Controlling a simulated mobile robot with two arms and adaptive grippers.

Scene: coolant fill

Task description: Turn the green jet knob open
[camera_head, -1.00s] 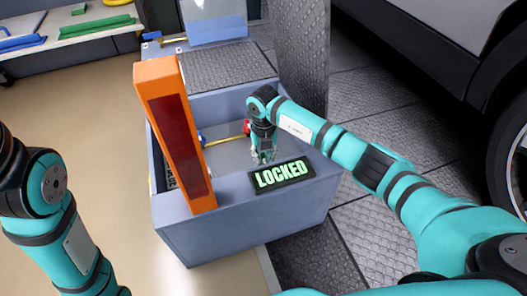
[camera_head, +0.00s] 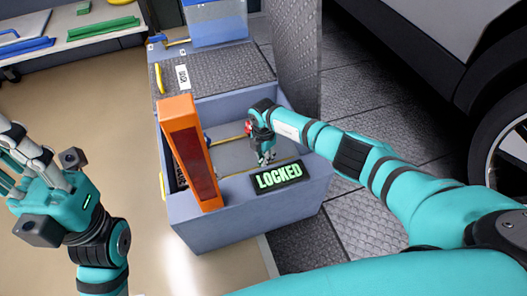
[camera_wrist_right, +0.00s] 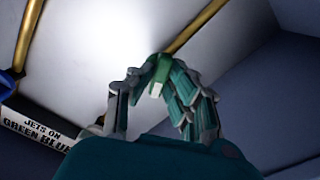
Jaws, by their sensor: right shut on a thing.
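In the right wrist view the green jet knob (camera_wrist_right: 160,68), with a pale mark on it, sits between the fingertips of my right gripper (camera_wrist_right: 155,80), which is shut on it. In the head view my right gripper (camera_head: 266,158) reaches down into the grey-blue bin (camera_head: 240,220), just behind the lit LOCKED sign (camera_head: 279,177). The knob is hidden there by the fingers. My left gripper (camera_head: 14,158) is at the left edge, away from the bin and partly cut off; its jaw state is unclear.
An orange post (camera_head: 178,110) with a dark red panel stands at the bin's left front. A red part (camera_head: 248,128) is beside my right wrist. A label reading JETS ON GREEN BLUE (camera_wrist_right: 38,130) and a blue part (camera_wrist_right: 8,85) show in the wrist view. A vehicle stands right.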

